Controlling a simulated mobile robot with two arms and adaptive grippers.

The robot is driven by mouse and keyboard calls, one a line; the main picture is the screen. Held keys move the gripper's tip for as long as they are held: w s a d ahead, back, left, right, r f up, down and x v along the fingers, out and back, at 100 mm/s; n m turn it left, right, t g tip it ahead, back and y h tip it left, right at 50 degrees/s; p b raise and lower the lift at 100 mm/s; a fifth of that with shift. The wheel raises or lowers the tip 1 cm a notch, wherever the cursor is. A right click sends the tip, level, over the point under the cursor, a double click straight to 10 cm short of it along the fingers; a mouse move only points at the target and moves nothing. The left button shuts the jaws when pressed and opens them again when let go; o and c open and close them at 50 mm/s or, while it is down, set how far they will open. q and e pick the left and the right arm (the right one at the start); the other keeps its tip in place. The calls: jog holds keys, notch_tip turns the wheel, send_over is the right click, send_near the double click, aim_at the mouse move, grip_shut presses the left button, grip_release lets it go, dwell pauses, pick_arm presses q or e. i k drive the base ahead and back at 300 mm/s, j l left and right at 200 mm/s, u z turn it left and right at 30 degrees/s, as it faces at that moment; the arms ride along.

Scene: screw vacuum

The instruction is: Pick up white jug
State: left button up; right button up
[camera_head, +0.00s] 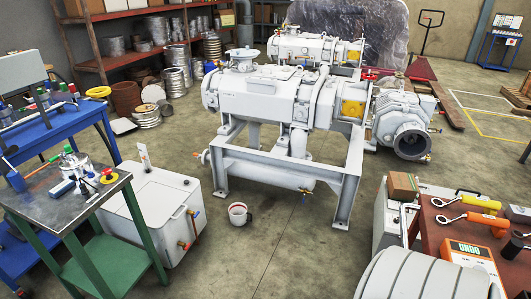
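A small white jug (237,215) stands upright on the concrete floor near the middle of the picture. It has an open round top with a dark inside, and a handle seems to stick out on its right side. It stands in front of the large machine's frame, to the right of a white box-shaped tank, apart from both. Neither of my grippers shows in this view.
A large white vacuum machine (265,90) stands on a grey frame behind the jug. The white tank (150,213) and a green-legged worktable (107,258) are at left. A cluttered red-brown table (450,222) and a ribbed white cylinder (425,277) are at right. Front floor is clear.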

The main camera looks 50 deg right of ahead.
aim_at(238, 211)
jog(key=i+l+z, duration=0.35)
jog(key=i, duration=0.2)
jog(key=i+z, duration=0.4)
jog(key=i, duration=0.15)
